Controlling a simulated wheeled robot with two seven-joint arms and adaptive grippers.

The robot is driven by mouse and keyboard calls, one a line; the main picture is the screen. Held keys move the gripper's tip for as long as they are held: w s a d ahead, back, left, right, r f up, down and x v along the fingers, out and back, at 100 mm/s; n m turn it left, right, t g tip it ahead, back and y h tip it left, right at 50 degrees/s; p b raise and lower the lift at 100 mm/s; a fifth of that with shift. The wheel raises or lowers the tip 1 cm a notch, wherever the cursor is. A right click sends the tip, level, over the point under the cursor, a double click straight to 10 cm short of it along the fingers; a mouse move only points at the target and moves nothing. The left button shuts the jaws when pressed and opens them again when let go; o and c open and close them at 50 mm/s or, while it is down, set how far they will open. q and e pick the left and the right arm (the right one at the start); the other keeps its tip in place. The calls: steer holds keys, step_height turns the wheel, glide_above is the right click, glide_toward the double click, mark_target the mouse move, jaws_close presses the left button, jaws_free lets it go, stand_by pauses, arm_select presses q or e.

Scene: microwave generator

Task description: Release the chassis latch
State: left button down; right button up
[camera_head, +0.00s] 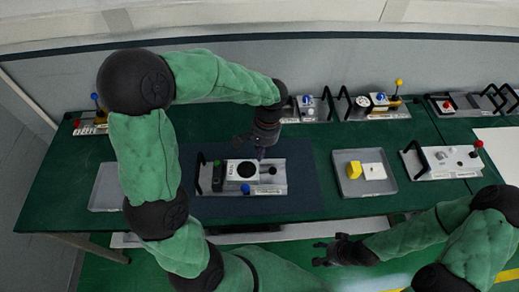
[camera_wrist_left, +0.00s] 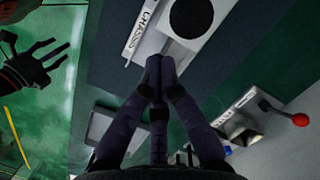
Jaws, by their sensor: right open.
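The light grey chassis unit (camera_head: 262,188) lies on a dark blue mat in the middle of the bench. My left gripper (camera_head: 250,146) hangs over the unit's back edge. In the left wrist view its fingertips (camera_wrist_left: 157,62) meet, with nothing visible between them. I cannot tell which part is the latch. My right gripper (camera_head: 324,252) is open and empty before the bench.
A grey tray (camera_head: 346,187) with a yellow block (camera_head: 354,169) and a white piece stands right of the mat. A unit with a red-ball lever (camera_head: 478,144) is further right. Several handled units line the back. An empty tray (camera_head: 105,190) is at left.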

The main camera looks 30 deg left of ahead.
mark_target(246, 189)
arm_select(q)
steer(key=f, duration=0.2)
steer(key=s+f, duration=0.1)
steer(key=f, duration=0.3)
steer(key=shift+s+a+f+b, duration=0.2)
steer(key=shift+a+b, duration=0.05)
steer(key=shift+b, duration=0.15)
steer(key=s, duration=0.3)
steer(key=shift+a+r, duration=0.1)
steer(key=shift+r, duration=0.05)
steer(key=shift+s, duration=0.35)
steer(key=shift+s, duration=0.1)
steer(key=shift+s+d, duration=0.5)
steer(key=shift+s, duration=0.3)
steer(key=shift+w+a, duration=0.1)
steer(key=shift+w+a, duration=0.3)
steer(key=shift+w, duration=0.3)
